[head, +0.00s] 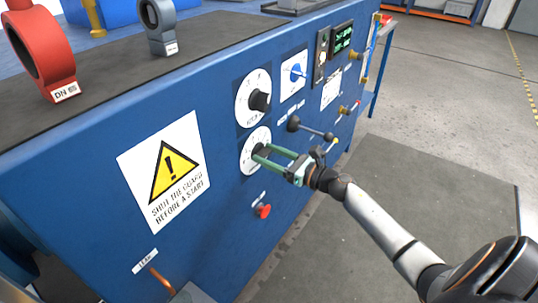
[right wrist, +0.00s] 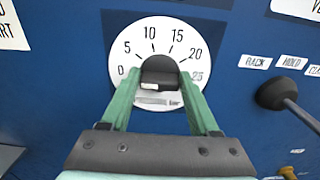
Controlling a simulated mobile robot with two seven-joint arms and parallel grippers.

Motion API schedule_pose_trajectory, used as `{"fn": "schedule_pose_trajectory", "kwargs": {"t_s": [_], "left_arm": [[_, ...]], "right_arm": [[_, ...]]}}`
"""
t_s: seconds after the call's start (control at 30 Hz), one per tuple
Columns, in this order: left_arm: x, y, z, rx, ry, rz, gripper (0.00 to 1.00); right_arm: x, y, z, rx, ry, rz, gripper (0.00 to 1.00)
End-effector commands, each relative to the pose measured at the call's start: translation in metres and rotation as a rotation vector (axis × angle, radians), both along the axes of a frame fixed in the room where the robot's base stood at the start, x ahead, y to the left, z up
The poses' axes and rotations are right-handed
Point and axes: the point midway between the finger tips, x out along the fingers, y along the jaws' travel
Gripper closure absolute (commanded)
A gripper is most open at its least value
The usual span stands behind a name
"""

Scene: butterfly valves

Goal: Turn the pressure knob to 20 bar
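The pressure knob (right wrist: 160,72) is black and sits on a white round dial (right wrist: 128,48) marked 0 to 25 with "bar" below. Its white mark faces the wrist camera near the lower edge; I cannot tell which number it points at. My right gripper (right wrist: 160,82) has its green fingers on both sides of the knob, appearing to touch it. In the head view my right gripper (head: 261,152) reaches the lower dial (head: 247,160) from the right, and the fingers partly hide the knob. My left gripper is not in view.
Above is another dial with a black knob (head: 260,101). A blue switch (head: 296,73) is up right. A black-balled lever (head: 294,124) stands close to the right of my gripper. A red button (head: 263,211) is below. A warning sign (head: 165,172) is left.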

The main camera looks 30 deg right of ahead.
Motion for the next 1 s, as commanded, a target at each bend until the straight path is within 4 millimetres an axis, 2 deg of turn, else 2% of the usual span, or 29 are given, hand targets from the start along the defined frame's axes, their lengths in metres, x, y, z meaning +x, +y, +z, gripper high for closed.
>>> {"fn": "schedule_pose_trajectory", "kwargs": {"t_s": [0.03, 0.5, 0.77, 1.0], "left_arm": [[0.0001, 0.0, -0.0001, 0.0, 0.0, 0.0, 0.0], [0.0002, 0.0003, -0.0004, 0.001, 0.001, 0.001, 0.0], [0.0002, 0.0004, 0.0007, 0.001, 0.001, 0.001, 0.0], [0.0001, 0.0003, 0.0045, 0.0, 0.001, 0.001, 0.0]], "right_arm": [[-0.0001, 0.0001, -0.0001, 0.0, 0.0, 0.0, 0.45], [-0.0002, 0.0, -0.0001, 0.0, 0.0, 0.0, 0.96], [-0.0001, -0.0002, 0.0001, 0.026, 0.012, 0.0, 0.96], [0.0001, -0.0011, 0.0008, 0.143, 0.06, -0.001, 0.96]]}}
